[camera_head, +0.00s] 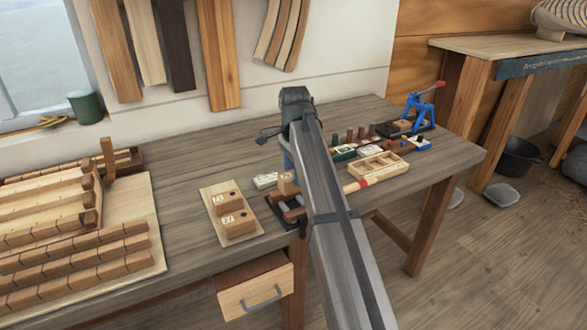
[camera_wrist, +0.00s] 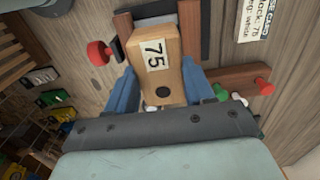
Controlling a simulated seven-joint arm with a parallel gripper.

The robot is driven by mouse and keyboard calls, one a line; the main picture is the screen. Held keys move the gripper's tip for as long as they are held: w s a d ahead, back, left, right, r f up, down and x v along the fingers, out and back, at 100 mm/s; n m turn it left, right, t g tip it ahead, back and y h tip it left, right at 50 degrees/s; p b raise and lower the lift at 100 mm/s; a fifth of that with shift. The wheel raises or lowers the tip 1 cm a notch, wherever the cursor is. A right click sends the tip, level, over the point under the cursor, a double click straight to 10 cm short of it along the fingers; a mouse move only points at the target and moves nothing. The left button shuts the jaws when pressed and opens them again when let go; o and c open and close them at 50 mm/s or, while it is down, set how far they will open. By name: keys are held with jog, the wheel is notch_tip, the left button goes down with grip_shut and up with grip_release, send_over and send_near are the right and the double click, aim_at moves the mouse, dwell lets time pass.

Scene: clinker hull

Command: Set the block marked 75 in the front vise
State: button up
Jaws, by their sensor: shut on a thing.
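The wooden block marked 75 (camera_wrist: 152,58) is between the two blue fingers of my gripper (camera_wrist: 160,82), which is shut on it. Its label and a dark round hole face the wrist camera. In the head view the block (camera_head: 287,183) shows just left of my arm, over the front vise (camera_head: 292,213) at the bench's front edge. My arm hides most of my gripper in the head view.
A pale board (camera_head: 240,234) with two marked blocks lies left of the vise. A card (camera_wrist: 262,18) reading block 75, peg white lies near it. A compartment tray (camera_head: 377,168), small coloured items and a blue tool (camera_head: 418,105) stand to the right. A drawer (camera_head: 255,290) is below.

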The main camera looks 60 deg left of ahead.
aim_at(294, 189)
jog(key=shift+f, duration=2.9)
jog(key=shift+f, duration=0.3)
jog(key=o, duration=1.1)
jog(key=shift+r, duration=4)
